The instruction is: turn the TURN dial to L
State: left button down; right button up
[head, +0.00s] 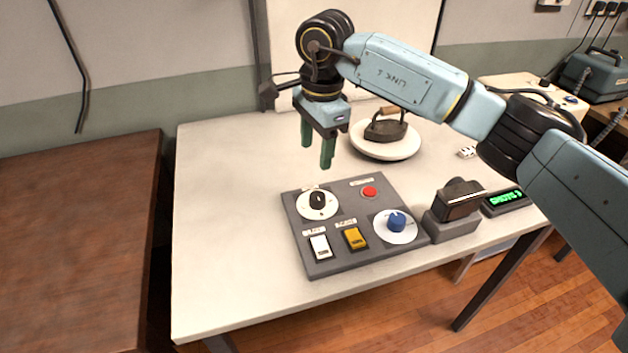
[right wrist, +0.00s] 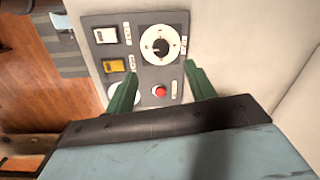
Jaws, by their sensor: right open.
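A grey control panel (head: 348,258) lies on the pale table. It carries a dial with a black knob (head: 317,201) on a white plate at its far left, and a blue-knobbed dial (head: 396,221) at its near right. The labels are too small to read, so I cannot tell which is TURN. My right gripper (head: 317,152) is open and empty, above and behind the panel, apart from it. In the right wrist view the black-knobbed dial (right wrist: 160,45) shows beyond the two green fingers. There the left finger partly hides the blue-knobbed dial's plate. My left gripper is out of view.
The panel also has a red button (head: 370,192), a white switch (head: 320,246) and a yellow switch (head: 355,238). A dark device on a grey block (head: 455,222) and a green-lit display (head: 506,200) stand right. An iron (head: 386,126) sits on a white plate behind.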

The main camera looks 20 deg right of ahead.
aim_at(318, 196)
jog(key=f, duration=1.3)
jog(key=shift+w+d+b, duration=0.35)
jog(key=shift+w+d, duration=0.05)
jog(key=shift+c, duration=0.3)
jog(key=shift+r, duration=0.1)
jog(key=c, duration=0.9)
